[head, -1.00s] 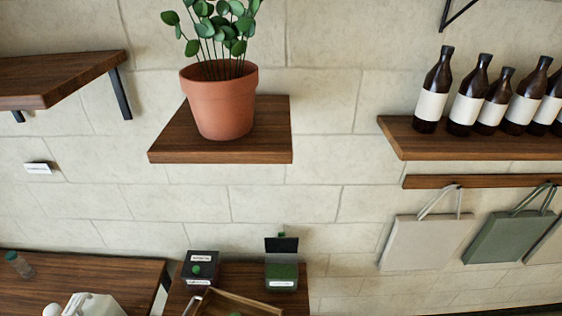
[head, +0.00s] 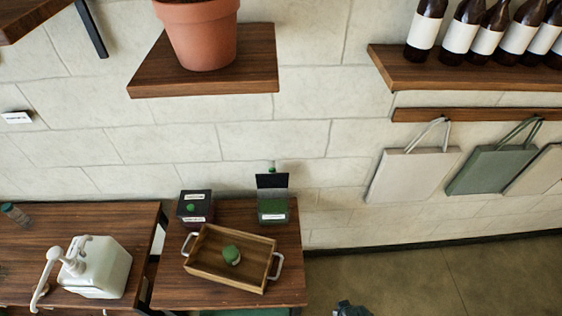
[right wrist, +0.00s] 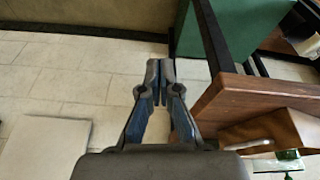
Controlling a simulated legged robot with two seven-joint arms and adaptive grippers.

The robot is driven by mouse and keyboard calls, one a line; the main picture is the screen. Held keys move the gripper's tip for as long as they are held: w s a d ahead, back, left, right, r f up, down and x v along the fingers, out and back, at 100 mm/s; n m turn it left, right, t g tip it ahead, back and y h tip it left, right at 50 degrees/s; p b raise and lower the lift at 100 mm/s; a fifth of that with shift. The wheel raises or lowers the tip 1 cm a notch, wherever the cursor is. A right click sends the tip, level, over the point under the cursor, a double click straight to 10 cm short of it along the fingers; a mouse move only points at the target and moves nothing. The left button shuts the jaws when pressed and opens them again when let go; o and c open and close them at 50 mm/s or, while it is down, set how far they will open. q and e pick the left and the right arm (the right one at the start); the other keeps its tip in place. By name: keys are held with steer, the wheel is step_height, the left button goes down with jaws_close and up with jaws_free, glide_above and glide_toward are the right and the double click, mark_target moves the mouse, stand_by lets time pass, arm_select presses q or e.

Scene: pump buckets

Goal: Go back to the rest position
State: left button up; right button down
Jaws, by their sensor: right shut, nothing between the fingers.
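My right gripper (right wrist: 160,82) shows in the right wrist view with its two blue-grey fingers together and nothing between them. It hangs over bare tiled floor, left of a wooden table's corner (right wrist: 240,98). In the head view a small dark shape at the bottom edge (head: 350,309) looks like part of my right gripper, mostly cut off. My left gripper is in neither view.
A wooden table (head: 210,291) holds a wooden tray (head: 215,277) with a green item (head: 231,254) and two small boxes. A white pump bucket (head: 104,269) stands on the left table (head: 60,225). Floor (head: 420,285) at right is clear. Bags (head: 412,175) hang on the wall.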

steer(key=s+f+g+b, duration=0.1)
steer(key=s+f, duration=0.1)
steer(key=f, duration=0.8)
steer(key=s+f, duration=0.2)
steer(key=f, duration=0.9)
steer(key=s+d+f+g+b, duration=0.1)
steer(key=s+d+f, duration=0.2)
steer(key=s+f, duration=1.2)
steer(key=shift+s+d, duration=0.2)
steer(key=shift+s, duration=0.8)
